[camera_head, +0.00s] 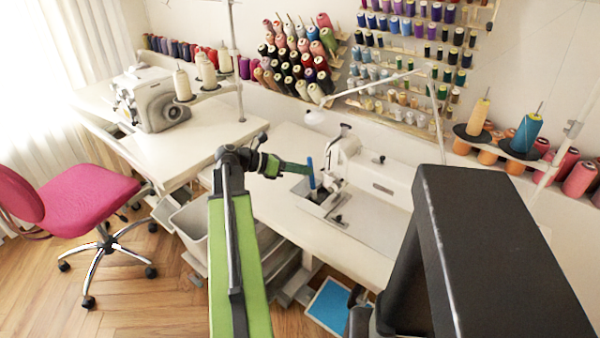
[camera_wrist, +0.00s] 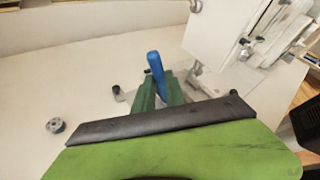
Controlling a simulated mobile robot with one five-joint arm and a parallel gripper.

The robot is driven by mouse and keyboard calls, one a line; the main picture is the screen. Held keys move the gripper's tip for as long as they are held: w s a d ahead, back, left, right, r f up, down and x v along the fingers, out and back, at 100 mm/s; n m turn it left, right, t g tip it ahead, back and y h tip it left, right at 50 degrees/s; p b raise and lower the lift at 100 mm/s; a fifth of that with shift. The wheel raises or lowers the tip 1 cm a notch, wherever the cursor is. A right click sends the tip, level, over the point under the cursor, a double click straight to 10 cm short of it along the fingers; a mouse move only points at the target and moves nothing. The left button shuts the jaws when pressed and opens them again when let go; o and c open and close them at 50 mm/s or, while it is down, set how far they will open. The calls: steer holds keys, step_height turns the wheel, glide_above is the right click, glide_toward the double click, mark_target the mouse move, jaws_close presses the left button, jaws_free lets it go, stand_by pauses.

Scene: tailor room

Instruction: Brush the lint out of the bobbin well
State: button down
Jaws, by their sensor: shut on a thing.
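My gripper (camera_head: 309,170) is shut on an upright blue brush handle (camera_head: 312,180), over the bed of the white sewing machine (camera_head: 385,178). In the wrist view the green fingers of my gripper (camera_wrist: 160,84) close on the blue handle (camera_wrist: 154,62), which sticks up above them. The brush's bristle end is hidden behind the fingers in the wrist view. An opening with dark and metal parts, seemingly the bobbin well (camera_head: 322,203), lies just below the brush in the head view. I cannot tell whether the bristles touch it.
A small metal bobbin (camera_wrist: 56,125) lies on the white surface at the left. The machine's head (camera_wrist: 228,40) stands close on the right of my gripper. Thread stands (camera_head: 505,148) are at the right. The white table (camera_head: 280,215) is clear left of the machine bed.

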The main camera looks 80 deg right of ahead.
steer(key=shift+s+d+f, duration=0.1)
steer(key=shift+s+d, duration=0.35)
steer(key=shift+d, duration=0.35)
steer(key=shift+s+d, duration=0.45)
steer(key=shift+d, duration=0.35)
steer(key=shift+a, duration=0.15)
steer(key=shift+w+a+f, duration=0.1)
steer(key=shift+w+a, duration=0.45)
steer(key=shift+a, duration=0.35)
steer(key=shift+w+a, duration=0.55)
steer(key=shift+a, duration=0.3)
steer(key=shift+d, duration=0.1)
steer(key=shift+s+d, duration=0.45)
steer(key=shift+d, duration=0.4)
steer(key=shift+s+d, duration=0.4)
steer(key=shift+d, duration=0.4)
steer(key=shift+a, duration=0.15)
